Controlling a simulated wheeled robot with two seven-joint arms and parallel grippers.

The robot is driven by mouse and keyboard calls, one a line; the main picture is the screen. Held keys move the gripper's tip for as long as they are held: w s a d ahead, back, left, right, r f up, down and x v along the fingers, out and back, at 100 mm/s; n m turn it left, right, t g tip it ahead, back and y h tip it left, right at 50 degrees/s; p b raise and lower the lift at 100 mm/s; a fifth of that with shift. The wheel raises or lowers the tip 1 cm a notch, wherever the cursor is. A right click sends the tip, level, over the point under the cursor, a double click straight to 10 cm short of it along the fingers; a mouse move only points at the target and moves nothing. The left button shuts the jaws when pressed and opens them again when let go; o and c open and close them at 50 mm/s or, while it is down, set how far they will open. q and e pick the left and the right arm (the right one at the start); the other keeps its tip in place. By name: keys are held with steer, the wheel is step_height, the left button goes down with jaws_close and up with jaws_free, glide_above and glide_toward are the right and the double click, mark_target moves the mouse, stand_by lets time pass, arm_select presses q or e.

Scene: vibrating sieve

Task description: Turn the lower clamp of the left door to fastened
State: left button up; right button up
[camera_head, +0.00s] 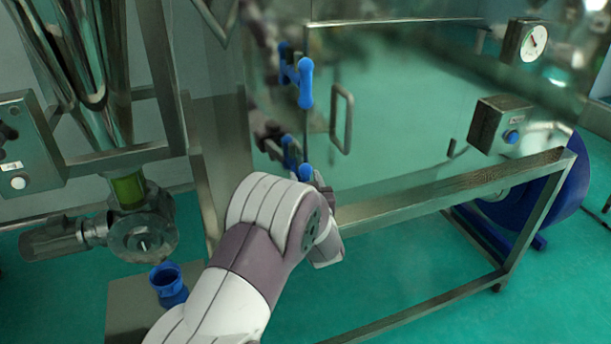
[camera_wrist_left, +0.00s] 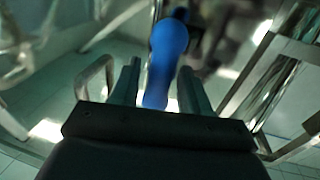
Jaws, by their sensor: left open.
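The lower clamp (camera_head: 305,171) of the left door has a blue knob. It shows just above my left arm, partly hidden by my wrist. In the left wrist view the blue clamp lever (camera_wrist_left: 168,50) stands between the two fingers of my left gripper (camera_wrist_left: 159,68). The fingers are open, one on each side; I cannot tell whether either touches it. In the head view the left gripper (camera_head: 322,186) is mostly hidden behind its own wrist. The upper clamp (camera_head: 304,82), also blue, is above on the shiny door (camera_head: 400,125). My right gripper is not in view.
A metal door handle (camera_head: 344,120) stands out right of the clamps, and a metal handle also shows in the left wrist view (camera_wrist_left: 92,72). A frame rail (camera_head: 430,196) runs below the door. A motor with a valve (camera_head: 143,236) is at left.

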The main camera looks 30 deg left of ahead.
arm_select(q)
steer(key=shift+w+a, duration=0.1)
steer(key=shift+w, duration=0.1)
steer(key=shift+c, duration=0.3)
jaws_close()
